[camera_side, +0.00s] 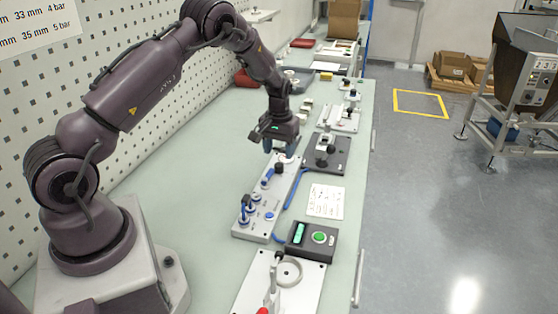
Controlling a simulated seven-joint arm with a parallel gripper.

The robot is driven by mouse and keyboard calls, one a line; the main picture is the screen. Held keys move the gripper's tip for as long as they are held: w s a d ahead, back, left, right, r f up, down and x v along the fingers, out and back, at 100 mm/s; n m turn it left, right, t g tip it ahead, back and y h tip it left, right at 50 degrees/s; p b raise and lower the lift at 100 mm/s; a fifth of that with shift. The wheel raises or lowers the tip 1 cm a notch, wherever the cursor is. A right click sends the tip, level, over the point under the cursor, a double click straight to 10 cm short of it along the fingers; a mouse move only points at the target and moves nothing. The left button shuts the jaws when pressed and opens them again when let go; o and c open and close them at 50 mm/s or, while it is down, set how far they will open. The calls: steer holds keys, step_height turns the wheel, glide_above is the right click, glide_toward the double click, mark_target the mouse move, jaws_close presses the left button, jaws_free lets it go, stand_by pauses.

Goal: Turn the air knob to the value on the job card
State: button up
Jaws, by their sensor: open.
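My gripper (280,150) is open, with blue fingertips pointing down, over the far end of a light grey panel (259,226). A black knob (279,169) stands on that panel just below the fingertips; the frame does not show whether they touch it. Blue fittings and tubing also sit on the panel. I cannot read any scale or setting at the knob. A white printed card (326,201) lies to the right of the panel; its text is too small to read. I cannot tell whether it is the job card.
A dark box (318,256) with a green display and green button sits near the panel's close end. A dark plate (338,142) with black parts lies right of my gripper. A white fixture (310,289) is in front. The bench (170,165) is clear left of the panel.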

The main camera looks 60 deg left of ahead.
mark_target(279, 164)
step_height(279, 164, up, 8)
steer(key=shift+r, duration=0.1)
stand_by(0.4)
step_height(279, 164, down, 13)
steer(key=m, duration=0.6)
steer(key=shift+m, duration=0.4)
steer(key=shift+c, duration=0.4)
steer(key=c, duration=0.8)
steer(key=n, duration=0.4)
steer(key=shift+n, duration=0.3)
steer(key=shift+c, duration=0.2)
